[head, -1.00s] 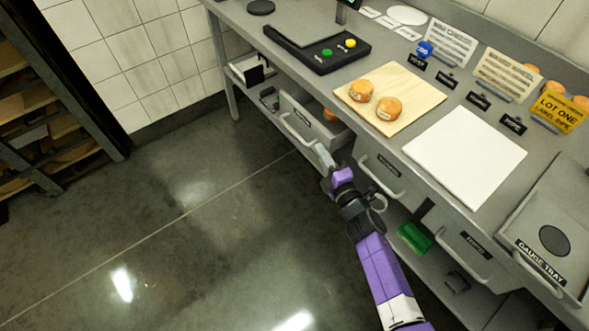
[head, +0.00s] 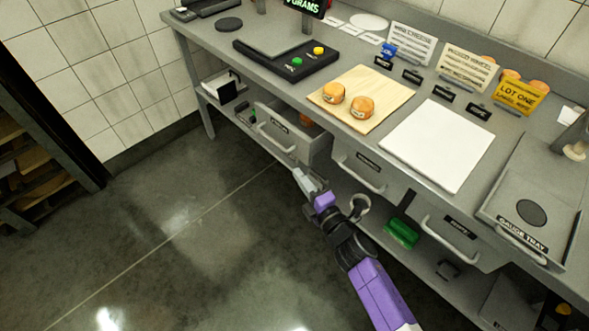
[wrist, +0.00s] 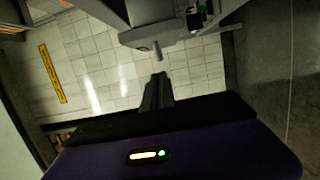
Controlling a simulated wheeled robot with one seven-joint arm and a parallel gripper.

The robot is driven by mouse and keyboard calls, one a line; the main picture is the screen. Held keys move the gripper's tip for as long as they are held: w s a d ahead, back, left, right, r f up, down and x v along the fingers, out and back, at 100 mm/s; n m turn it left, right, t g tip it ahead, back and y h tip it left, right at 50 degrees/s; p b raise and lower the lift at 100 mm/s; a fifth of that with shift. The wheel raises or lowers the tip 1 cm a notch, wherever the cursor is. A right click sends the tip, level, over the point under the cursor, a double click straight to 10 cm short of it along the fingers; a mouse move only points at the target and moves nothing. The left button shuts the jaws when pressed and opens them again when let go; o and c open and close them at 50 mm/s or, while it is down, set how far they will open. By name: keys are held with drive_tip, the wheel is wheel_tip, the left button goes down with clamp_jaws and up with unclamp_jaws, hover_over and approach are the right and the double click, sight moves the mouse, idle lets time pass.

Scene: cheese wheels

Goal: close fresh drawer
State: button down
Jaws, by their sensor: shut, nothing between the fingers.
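A grey drawer (head: 290,142) under the bench's left part stands pulled open. Its label is too small to read. My gripper (head: 301,180) is shut and empty, below and right of that handle in the head view, apart from the drawer. In the wrist view the shut fingers (wrist: 158,88) point towards a grey drawer-like part (wrist: 165,32) at the top, with a gap between. I cannot tell which drawer it is.
A middle drawer (head: 350,165) and a right drawer (head: 440,237) look shut. Two cheese wheels sit on a wooden board (head: 378,92) on the bench. A green item (head: 401,233) lies on the lower shelf. The floor (head: 200,235) left of my arm is clear.

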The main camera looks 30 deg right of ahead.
drive_tip(key=s, duration=0.5)
drive_tip(key=w+a+r+m+h+b, duration=0.2)
drive_tip(key=a+r+b, duration=0.1)
drive_tip(key=a+b, duration=0.8)
drive_tip(key=s+d+m+g+h+p, duration=0.1)
drive_tip(key=d+m+g+h, duration=0.1)
drive_tip(key=d+m+h, duration=0.1)
drive_tip(key=w+d+f, duration=0.2)
drive_tip(key=w+d, duration=0.4)
drive_tip(key=w, duration=0.5)
drive_tip(key=shift+d+f+p, duration=0.2)
drive_tip(key=shift+p, duration=0.1)
